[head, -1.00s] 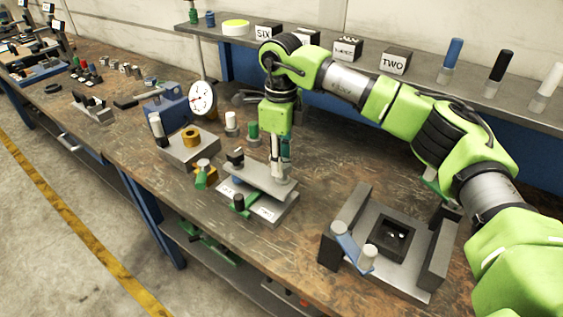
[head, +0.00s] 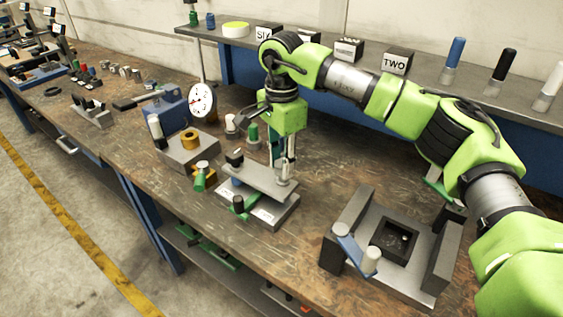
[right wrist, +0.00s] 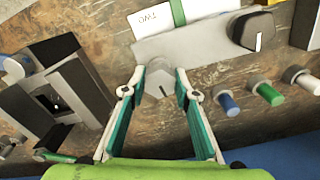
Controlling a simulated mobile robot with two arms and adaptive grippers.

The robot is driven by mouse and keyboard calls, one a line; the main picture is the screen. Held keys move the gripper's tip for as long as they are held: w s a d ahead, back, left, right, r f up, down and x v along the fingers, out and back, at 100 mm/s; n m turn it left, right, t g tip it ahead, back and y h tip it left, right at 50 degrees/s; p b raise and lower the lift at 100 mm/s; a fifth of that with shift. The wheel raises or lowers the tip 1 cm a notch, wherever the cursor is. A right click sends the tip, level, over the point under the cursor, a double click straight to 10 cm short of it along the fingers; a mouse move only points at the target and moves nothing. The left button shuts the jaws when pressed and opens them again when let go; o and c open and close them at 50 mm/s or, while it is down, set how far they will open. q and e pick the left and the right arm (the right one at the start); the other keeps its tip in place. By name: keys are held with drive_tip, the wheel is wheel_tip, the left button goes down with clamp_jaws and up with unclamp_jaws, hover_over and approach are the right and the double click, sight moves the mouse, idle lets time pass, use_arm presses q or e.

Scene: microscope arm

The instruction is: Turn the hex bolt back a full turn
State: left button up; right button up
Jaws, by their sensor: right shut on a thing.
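The grey hex bolt (right wrist: 158,82) stands at one end of a flat grey bar (right wrist: 205,45). In the right wrist view its head sits between the two fingers of my right gripper (right wrist: 160,78). In the head view my right gripper (head: 286,172) points down at the right end of the bar (head: 262,181), shut on the bolt, which the fingers mostly hide there. A label reading TWO (right wrist: 157,20) lies beside the bar. My left gripper is not in view.
A black pointer knob (right wrist: 253,31) sits at the bar's other end. A grey fixture with a square black pocket (head: 425,273) stands to the right. A dial gauge (head: 203,101) and blocks stand to the left. Blue, green and white posts stand close by the bar.

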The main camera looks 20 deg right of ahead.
drive_tip(key=n, duration=0.5)
drive_tip(key=shift+s+f+n, duration=0.25)
drive_tip(key=shift+f+n, duration=0.05)
drive_tip(key=n, duration=0.5)
drive_tip(key=shift+d+n, duration=0.1)
drive_tip(key=shift+n, duration=0.2)
drive_tip(key=n, duration=0.5)
drive_tip(key=shift+s+d, duration=0.1)
drive_tip(key=n, duration=0.5)
drive_tip(key=shift+d, duration=0.1)
drive_tip(key=shift+n, duration=0.3)
drive_tip(key=o, duration=1.1)
drive_tip(key=shift+c, duration=0.2)
drive_tip(key=shift+w+r, duration=0.1)
drive_tip(key=shift+w, duration=0.15)
drive_tip(key=shift+r, duration=0.1)
